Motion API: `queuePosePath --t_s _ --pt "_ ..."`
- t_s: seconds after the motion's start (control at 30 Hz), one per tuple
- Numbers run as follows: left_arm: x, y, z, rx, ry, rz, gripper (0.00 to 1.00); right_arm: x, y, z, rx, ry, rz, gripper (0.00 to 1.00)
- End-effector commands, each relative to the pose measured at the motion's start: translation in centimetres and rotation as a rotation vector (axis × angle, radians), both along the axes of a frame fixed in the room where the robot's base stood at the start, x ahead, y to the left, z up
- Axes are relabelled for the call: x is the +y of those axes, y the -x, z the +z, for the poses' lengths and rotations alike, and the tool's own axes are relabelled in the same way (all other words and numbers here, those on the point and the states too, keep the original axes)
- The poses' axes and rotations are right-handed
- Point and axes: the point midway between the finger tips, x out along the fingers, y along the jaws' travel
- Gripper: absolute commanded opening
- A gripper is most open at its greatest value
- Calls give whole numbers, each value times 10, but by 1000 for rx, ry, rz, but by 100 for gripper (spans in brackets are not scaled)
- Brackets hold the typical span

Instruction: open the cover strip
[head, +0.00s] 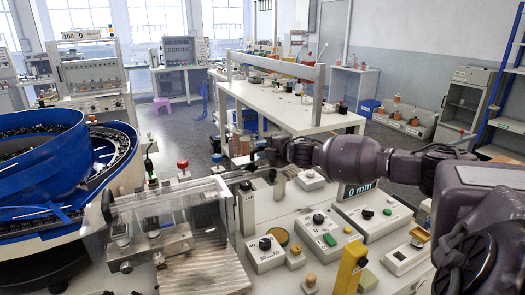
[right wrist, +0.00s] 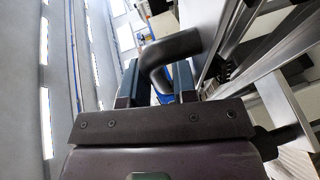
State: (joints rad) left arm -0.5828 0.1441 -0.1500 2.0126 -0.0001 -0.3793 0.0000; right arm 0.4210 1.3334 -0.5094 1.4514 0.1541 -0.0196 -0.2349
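My right gripper (head: 268,155) reaches in from the right in the head view, above the back of the near workbench. In the right wrist view its two fingers (right wrist: 157,88) stand on either side of a black bent handle (right wrist: 172,47). The handle fills the gap and the fingers look shut on it. Which part the handle belongs to is hard to see; grey metal rails (right wrist: 262,65) lie right of it. I cannot make out the cover strip for certain. In the head view, a clear cover (head: 170,215) stands over a fixture at left. My left gripper is not in view.
The near workbench (head: 330,275) carries control boxes (head: 325,228), a yellow post (head: 349,270) and a grey upright post (head: 246,208). A blue bowl feeder (head: 40,165) stands at left. A white table (head: 285,108) stands behind, with open floor around it.

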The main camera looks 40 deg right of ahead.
Motion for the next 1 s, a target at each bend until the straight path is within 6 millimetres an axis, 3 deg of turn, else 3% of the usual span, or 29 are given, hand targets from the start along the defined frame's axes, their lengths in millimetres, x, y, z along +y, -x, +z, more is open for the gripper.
queuePosePath --t_s 0.37,0.53,1.0 --pt "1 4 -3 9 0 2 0 0 -2 -1 1 0 0 24" --pt "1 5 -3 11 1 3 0 0 -2 -1 1 0 0 0" --pt "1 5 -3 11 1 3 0 -3 -2 1 11 -2 0 0"
